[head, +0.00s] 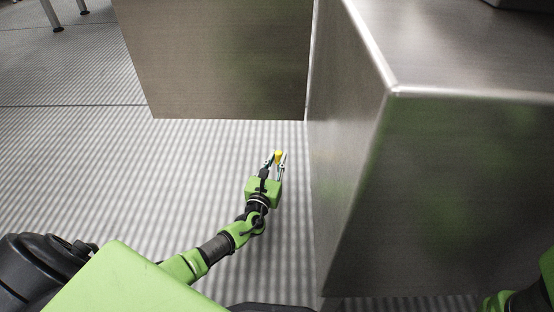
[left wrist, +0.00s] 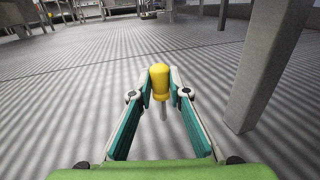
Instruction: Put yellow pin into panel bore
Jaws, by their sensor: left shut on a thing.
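The yellow pin (head: 278,155) is held between the fingertips of my left gripper (head: 275,162), in front of the metal housings. In the left wrist view the yellow pin (left wrist: 160,82) has a thick yellow head, with a thin grey shank below it. The fingers of my left gripper (left wrist: 160,90) are shut on its yellow head. No panel bore can be made out in either view. At the right edge of the head view a part of my right arm shows; its gripper is not visible.
A large metal housing (head: 430,190) stands close to the right of my left gripper. Another metal panel (head: 215,60) stands beyond it. The ribbed floor (head: 120,170) to the left is open. In the left wrist view a grey post (left wrist: 262,70) stands to the right.

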